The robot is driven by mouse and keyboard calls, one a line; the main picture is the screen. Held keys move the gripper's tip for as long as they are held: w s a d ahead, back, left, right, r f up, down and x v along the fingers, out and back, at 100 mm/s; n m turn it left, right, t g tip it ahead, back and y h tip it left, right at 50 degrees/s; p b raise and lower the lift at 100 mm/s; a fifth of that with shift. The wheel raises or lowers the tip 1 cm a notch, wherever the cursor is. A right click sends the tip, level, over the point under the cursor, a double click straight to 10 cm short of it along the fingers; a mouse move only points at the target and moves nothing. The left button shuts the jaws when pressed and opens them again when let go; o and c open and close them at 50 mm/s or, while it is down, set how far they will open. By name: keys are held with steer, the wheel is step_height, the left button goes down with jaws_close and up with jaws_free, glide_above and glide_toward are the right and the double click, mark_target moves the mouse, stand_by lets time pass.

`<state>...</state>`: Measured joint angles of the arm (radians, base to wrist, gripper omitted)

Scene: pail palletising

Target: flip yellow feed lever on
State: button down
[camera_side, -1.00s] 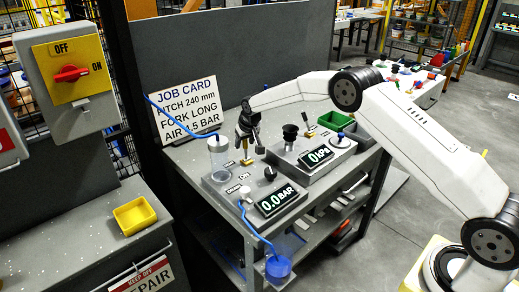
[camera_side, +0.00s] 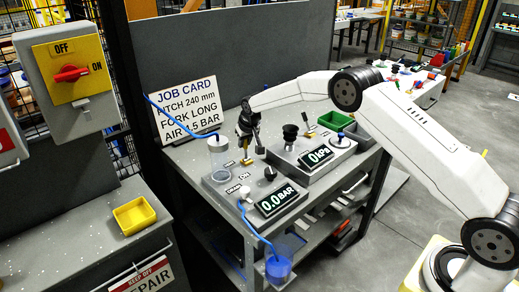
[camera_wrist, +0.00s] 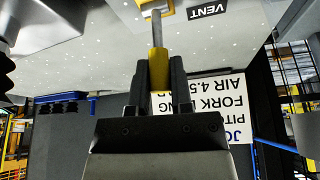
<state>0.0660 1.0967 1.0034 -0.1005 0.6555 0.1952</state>
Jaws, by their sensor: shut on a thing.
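The yellow feed lever (camera_wrist: 159,68) shows in the wrist view as a yellow sleeve on a metal rod, rising from a yellow base beside a VENT label. My gripper (camera_wrist: 159,90) is shut on the yellow sleeve, with one dark jaw on each side. In the side view my gripper (camera_side: 255,143) is over the bench between the clear cylinder and the kPa unit. The lever is small there and partly hidden by the jaws. Its on or off position cannot be told.
A clear cylinder (camera_side: 219,158) with a blue hose stands left of my gripper. The 0.0 BAR display (camera_side: 276,200) is in front and the 0 kPa display (camera_side: 316,156) is to the right. A job card (camera_side: 187,108) stands behind. A green bin (camera_side: 336,121) is at the right.

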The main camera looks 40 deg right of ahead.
steer(key=shift+s+d, duration=0.1)
steer(key=shift+s, duration=0.05)
stand_by(0.8)
steer(key=shift+s+t, duration=0.4)
steer(key=shift+t, duration=0.35)
steer(key=shift+s+t, duration=0.35)
steer(key=shift+t, duration=0.4)
steer(key=c, duration=0.5)
jaws_free()
steer(key=shift+c, duration=0.2)
steer(key=shift+s+r, duration=0.15)
steer(key=v, duration=0.7)
steer(key=shift+r, duration=0.15)
steer(key=shift+s, duration=0.1)
